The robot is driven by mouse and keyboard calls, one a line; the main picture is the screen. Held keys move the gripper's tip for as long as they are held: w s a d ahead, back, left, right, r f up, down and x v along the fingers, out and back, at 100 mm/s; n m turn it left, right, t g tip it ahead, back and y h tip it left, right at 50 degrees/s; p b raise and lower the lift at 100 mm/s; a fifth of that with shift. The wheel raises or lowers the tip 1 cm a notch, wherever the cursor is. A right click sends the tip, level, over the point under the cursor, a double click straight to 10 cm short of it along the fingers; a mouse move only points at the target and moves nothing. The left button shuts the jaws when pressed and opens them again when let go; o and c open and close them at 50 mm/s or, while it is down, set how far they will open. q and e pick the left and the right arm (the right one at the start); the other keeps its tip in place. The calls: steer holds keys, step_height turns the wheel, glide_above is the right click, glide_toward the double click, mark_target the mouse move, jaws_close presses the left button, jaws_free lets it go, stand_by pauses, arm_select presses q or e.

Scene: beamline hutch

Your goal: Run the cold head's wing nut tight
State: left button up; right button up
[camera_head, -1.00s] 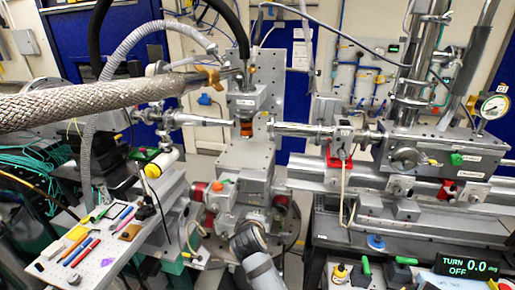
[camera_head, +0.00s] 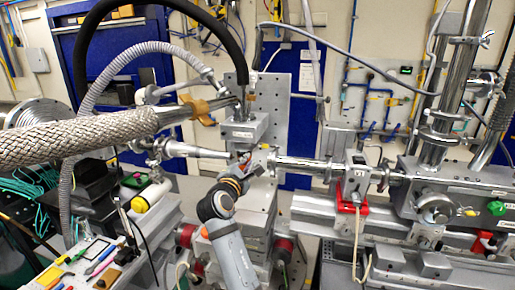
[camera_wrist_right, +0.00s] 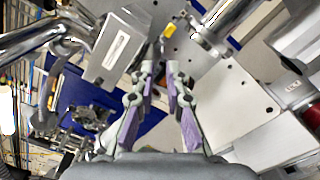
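The cold head is a grey block (camera_head: 243,128) with a shaft on top, hanging in the middle of the head view. A brass, winged piece (camera_head: 200,109) that looks like the wing nut sits on the metal end of the braided hose, left of the block. My right gripper (camera_head: 246,163) is just below the block, right of and lower than the brass piece. In the right wrist view its purple-padded fingers (camera_wrist_right: 160,75) stand apart with nothing between them. I cannot make out the brass piece there. My left gripper is in neither current view.
The thick braided hose (camera_head: 80,137) crosses the left side in front of the cold head. Horizontal beam pipes (camera_head: 315,165) flank the gripper closely. A side bench (camera_head: 135,260) holds pens and small tools. A grey plate (camera_head: 272,100) stands behind.

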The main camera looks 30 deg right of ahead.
mark_target(258, 147)
steer(key=p+x, duration=0.3)
steer(key=x, duration=0.7)
steer(key=shift+f, duration=0.2)
steer(key=shift+d, duration=0.15)
jaws_close()
arm_select(q)
steer(key=r, duration=0.3)
steer(key=shift+s+a+r, duration=0.2)
steer(key=shift+s+r, duration=0.1)
steer(key=shift+s, duration=0.05)
steer(key=shift+f, duration=0.1)
